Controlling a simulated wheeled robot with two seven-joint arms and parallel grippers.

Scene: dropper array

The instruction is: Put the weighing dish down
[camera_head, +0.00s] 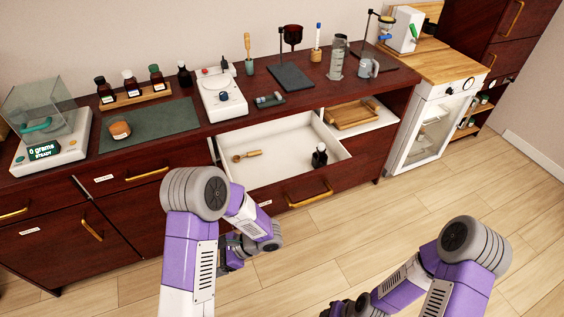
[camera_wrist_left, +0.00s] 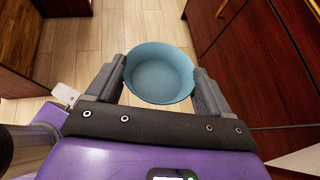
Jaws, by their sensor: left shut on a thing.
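The weighing dish (camera_wrist_left: 160,74) is a round, blue, empty-looking bowl in the left wrist view. My left gripper (camera_wrist_left: 160,82) is shut on it, with one finger on each side of its rim, and holds it over the wooden floor. In the head view my left gripper (camera_head: 232,258) is low in front of the drawers, and the dish cannot be made out there. My right gripper (camera_head: 338,309) is at the bottom edge of the head view, partly cut off, and its fingers are not clear.
A balance (camera_head: 50,150) reading 0 grams stands at the counter's left end, beside a dark green mat (camera_head: 165,125). An open drawer (camera_head: 275,142) juts out, holding a wooden-handled tool and a dark bottle. Bottles, a white instrument (camera_head: 222,97) and stands line the counter.

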